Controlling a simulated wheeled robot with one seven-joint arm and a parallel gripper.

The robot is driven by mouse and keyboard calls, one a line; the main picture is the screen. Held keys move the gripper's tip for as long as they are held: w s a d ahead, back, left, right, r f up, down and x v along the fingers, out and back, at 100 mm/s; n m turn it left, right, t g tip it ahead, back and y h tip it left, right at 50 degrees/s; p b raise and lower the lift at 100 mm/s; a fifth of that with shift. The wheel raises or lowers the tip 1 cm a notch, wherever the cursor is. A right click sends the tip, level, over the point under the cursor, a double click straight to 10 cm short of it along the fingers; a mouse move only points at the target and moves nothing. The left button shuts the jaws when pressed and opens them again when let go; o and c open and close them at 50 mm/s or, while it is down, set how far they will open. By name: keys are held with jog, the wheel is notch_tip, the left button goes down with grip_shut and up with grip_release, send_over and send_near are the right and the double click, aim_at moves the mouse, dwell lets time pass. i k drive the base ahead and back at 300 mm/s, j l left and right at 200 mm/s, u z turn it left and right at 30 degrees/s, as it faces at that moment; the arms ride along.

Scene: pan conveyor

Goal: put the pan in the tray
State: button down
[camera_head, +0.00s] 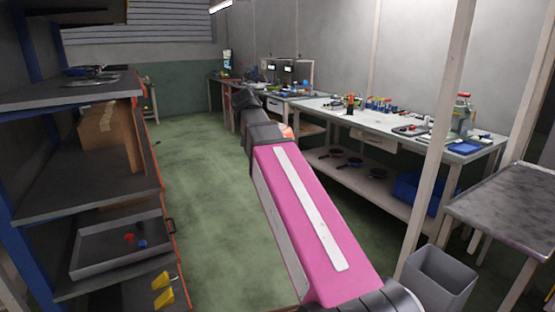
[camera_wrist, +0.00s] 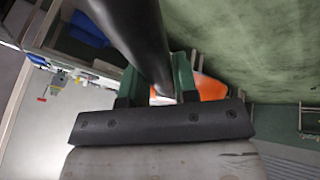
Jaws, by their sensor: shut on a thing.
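In the wrist view my gripper (camera_wrist: 157,78) has its green fingers shut on the black handle (camera_wrist: 135,28) of a pan. The orange body of the pan (camera_wrist: 212,88) shows beyond the fingers, partly hidden. In the head view only a small orange patch (camera_head: 286,131) of it shows behind my pink arm, and my gripper is hidden there. A shallow grey tray (camera_head: 90,268) sits on a lower level of the shelf unit at left, apart from the pan. A small red item and a small blue item lie in the tray.
The shelf unit at left also holds a cardboard box (camera_head: 108,138) and yellow items (camera_head: 163,290). The white workbench (camera_head: 330,112) at right has tools on top and dark pans (camera_head: 350,163) below. A grey bin (camera_head: 440,275) stands at lower right. Green floor (camera_head: 200,185) is clear between.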

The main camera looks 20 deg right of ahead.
aim_at(498, 202)
jog(key=i+z, duration=0.2)
jog(key=i, duration=0.55)
jog(key=i+j+z, duration=0.15)
jog(key=i, duration=0.6)
jog(key=i+z, duration=0.35)
jog(key=i, duration=0.15)
jog(key=i+z, duration=0.3)
jog(key=i, duration=0.2)
jog(key=i+j+z, duration=0.35)
jog(key=i+l+z, duration=0.1)
jog(key=z, duration=1.45)
jog(key=l+z, duration=0.1)
jog(key=z, duration=0.85)
jog(key=l+z, duration=0.15)
jog(key=z, duration=0.3)
jog(key=i+l, duration=0.2)
jog(key=l, duration=0.15)
jog(key=z, duration=0.05)
